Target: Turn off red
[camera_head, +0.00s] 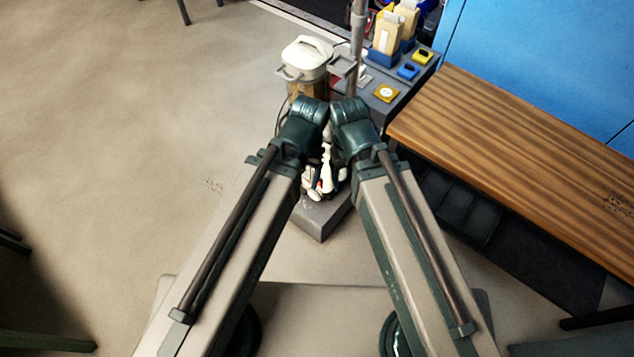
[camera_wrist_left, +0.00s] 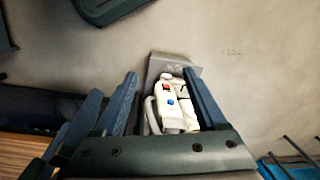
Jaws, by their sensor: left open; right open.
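A white device (camera_wrist_left: 172,112) with a red switch (camera_wrist_left: 166,87) and a blue switch (camera_wrist_left: 170,101) shows in the left wrist view. My left gripper (camera_wrist_left: 161,76) is open, with one finger on each side of the device in that view; whether they touch it is unclear. In the head view the white device (camera_head: 327,171) shows low between my arms, partly hidden, with a small spot of red. My right gripper (camera_head: 350,117) is above and right of it, largely hidden by its own wrist. Whether the red switch is on or off is too small to tell.
A grey base (camera_head: 322,217) stands under the device. A white-lidded container (camera_head: 306,58) and a grey pole (camera_head: 357,30) stand behind. A wooden bench (camera_head: 520,150) and a grey counter (camera_head: 383,110) with coloured boxes lie right. The floor at left is clear.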

